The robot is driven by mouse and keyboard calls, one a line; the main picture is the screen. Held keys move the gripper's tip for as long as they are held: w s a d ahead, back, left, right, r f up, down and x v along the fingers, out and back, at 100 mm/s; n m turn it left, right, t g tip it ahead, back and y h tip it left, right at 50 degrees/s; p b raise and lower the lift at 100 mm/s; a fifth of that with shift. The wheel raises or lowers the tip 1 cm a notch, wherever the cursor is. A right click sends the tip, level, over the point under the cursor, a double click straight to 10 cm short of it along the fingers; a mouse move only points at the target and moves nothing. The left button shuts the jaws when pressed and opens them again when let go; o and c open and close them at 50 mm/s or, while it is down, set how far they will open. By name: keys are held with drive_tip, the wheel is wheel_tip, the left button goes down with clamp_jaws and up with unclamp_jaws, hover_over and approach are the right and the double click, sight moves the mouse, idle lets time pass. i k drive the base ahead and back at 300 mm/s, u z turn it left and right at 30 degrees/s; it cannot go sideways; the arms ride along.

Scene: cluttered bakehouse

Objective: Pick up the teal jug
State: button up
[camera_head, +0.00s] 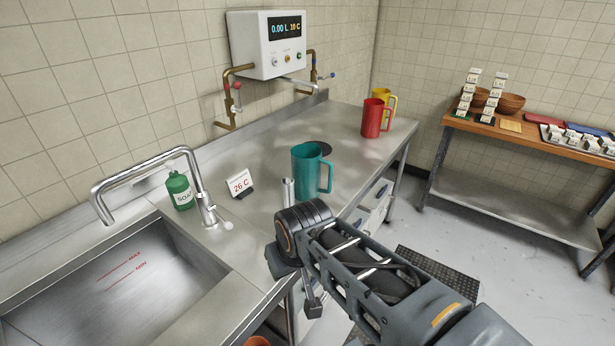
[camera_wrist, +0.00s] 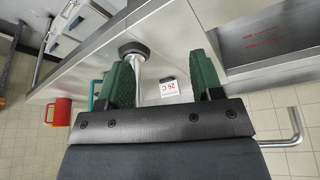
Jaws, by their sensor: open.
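The teal jug (camera_head: 307,174) stands upright on the steel counter, just beyond my arm in the head view, with its handle on the right. In the wrist view, which is upside down, a narrow strip of the teal jug (camera_wrist: 97,90) shows beside the left finger, which hides most of it. My gripper (camera_wrist: 163,65) is open, with its two green-padded fingers spread and no jug between them. The jug is outside the jaws. In the head view my arm hides the gripper fingers.
A slim steel cylinder (camera_head: 288,191) stands near the jug, and a 26 C sign (camera_head: 239,183) and green soap bottle (camera_head: 179,190) are left of it. A red jug (camera_head: 373,118) and yellow jug (camera_head: 386,98) stand farther back. The sink (camera_head: 120,285) is left.

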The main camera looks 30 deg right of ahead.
sight(312, 176)
drive_tip(key=u, duration=3.85)
drive_tip(key=k, duration=1.75)
drive_tip(key=z, duration=1.2)
